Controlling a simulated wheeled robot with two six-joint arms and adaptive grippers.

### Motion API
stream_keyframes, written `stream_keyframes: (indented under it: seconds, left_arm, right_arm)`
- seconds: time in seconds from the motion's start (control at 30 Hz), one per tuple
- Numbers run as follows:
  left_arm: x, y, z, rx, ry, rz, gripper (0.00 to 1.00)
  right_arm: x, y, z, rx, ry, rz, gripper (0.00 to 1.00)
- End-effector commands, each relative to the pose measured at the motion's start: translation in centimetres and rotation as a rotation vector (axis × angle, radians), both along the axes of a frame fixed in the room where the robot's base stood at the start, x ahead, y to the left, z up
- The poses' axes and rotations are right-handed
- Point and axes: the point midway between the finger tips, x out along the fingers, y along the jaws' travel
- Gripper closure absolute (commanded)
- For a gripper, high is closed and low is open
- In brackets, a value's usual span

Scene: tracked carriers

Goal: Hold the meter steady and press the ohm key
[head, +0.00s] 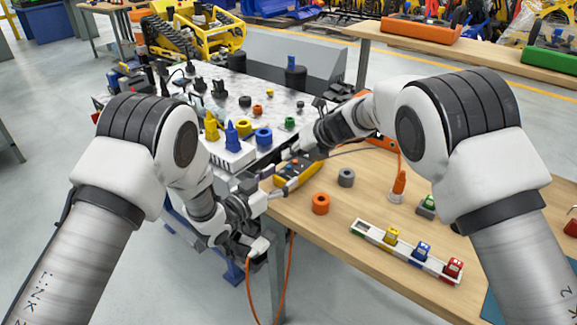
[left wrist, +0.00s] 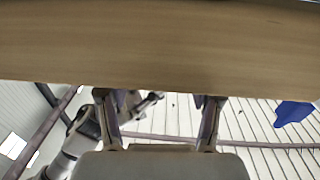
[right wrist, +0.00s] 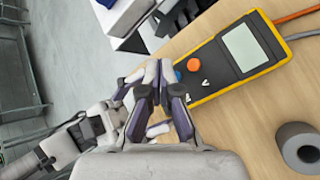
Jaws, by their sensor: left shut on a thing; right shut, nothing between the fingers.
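The yellow meter (head: 311,171) lies on the wooden table near its left edge. The right wrist view shows its grey screen (right wrist: 243,47), an orange round knob (right wrist: 194,64) and a key marked V (right wrist: 204,82). A white mark beside the fingers is partly hidden; I cannot read it as the ohm key. My left gripper (head: 267,191) is shut on the meter's near end, its fingers apart around it; in the left wrist view the tabletop hides its fingertips. My right gripper (right wrist: 160,72) is shut and empty, its tips at the meter's key end. I cannot tell whether they touch.
An orange ring (head: 320,204) and a grey ring (head: 346,177) stand right of the meter. A white rack (head: 406,252) with coloured blocks lies nearer the front. A metal bench (head: 272,103) with coloured parts stands behind. Cables run from the meter's far end.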

Motion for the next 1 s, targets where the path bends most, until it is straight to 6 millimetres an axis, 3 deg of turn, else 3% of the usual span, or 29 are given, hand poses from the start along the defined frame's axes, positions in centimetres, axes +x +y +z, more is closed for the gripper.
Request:
stream_keyframes:
  seconds: [1.0]
  left_arm:
    - [-0.01,-0.03,0.0,0.0,0.0,-0.001,0.86]
  right_arm:
    - [-0.04,-0.01,-0.84,0.0,0.0,0.0,1.0]
